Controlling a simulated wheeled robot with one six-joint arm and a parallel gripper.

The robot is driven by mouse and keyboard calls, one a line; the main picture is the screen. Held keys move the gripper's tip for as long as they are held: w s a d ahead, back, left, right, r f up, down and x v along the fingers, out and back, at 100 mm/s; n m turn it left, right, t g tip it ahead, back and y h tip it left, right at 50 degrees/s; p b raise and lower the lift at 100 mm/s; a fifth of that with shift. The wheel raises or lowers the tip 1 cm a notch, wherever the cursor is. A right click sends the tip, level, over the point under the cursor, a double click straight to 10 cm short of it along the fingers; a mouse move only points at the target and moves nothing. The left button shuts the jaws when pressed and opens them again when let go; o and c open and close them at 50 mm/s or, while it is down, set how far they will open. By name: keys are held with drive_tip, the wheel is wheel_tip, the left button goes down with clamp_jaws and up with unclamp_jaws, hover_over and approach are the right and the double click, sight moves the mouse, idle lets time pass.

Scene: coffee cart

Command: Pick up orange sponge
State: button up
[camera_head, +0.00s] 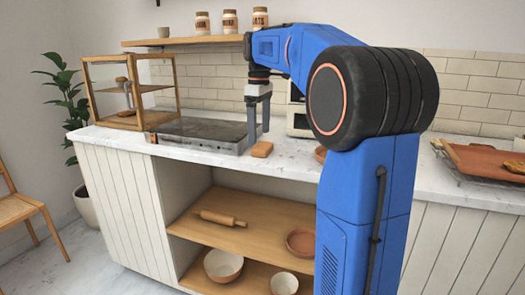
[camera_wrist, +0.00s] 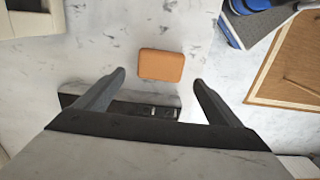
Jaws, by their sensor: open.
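The orange sponge (camera_head: 262,149) lies flat on the white marble counter, just right of the dark griddle plate in the head view. In the wrist view the sponge (camera_wrist: 161,65) is a rounded orange block ahead of the fingertips, roughly centred between them. My gripper (camera_head: 259,140) points down above the counter close to the sponge. In the wrist view my gripper (camera_wrist: 159,77) is open, with its fingers wide apart and nothing between them. The sponge is in full view and appears apart from both fingers.
The griddle (camera_head: 205,133) stands left of the sponge, with a wood and glass display case (camera_head: 155,118) beyond it. A wooden shelf (camera_head: 190,41) with jars runs above. A brown tray (camera_head: 480,160) is on the right counter. Bare marble surrounds the sponge.

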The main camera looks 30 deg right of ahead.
sight(260, 145)
drive_tip(key=shift+f, duration=2.05)
drive_tip(key=c, duration=1.1)
drive_tip(key=shift+r, duration=0.1)
wheel_tip(260, 145, up, 10)
